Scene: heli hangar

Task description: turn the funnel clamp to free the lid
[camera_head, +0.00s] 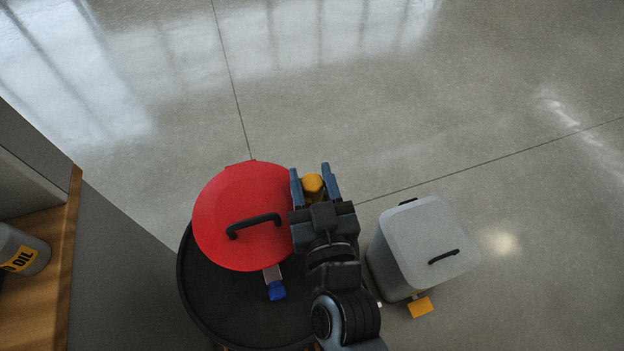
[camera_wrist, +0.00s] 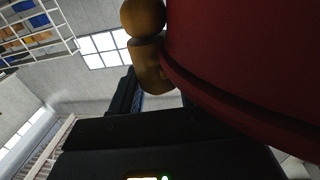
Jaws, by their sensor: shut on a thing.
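The red round lid (camera_head: 225,195) with a black handle (camera_head: 252,226) sits over a black drum (camera_head: 215,311) in the head view. A yellow knob (camera_head: 312,185), which looks like the funnel clamp, is at the lid's right edge. My gripper (camera_head: 313,174) is shut on this knob, one finger on each side. In the wrist view the knob (camera_wrist: 150,62) shows as a rounded orange-brown piece beside the dark red lid (camera_wrist: 230,70). The lower part of the clamp is hidden by my gripper. A metal piece with a blue end (camera_head: 276,290) sticks out from the lid's near side.
A grey bin (camera_head: 395,262) with a lid and black handle stands close on the right of my arm, a yellow tag (camera_head: 420,307) by its base. A wooden shelf (camera_head: 45,297) with an oil container (camera_head: 22,252) is at the left. The floor beyond is clear.

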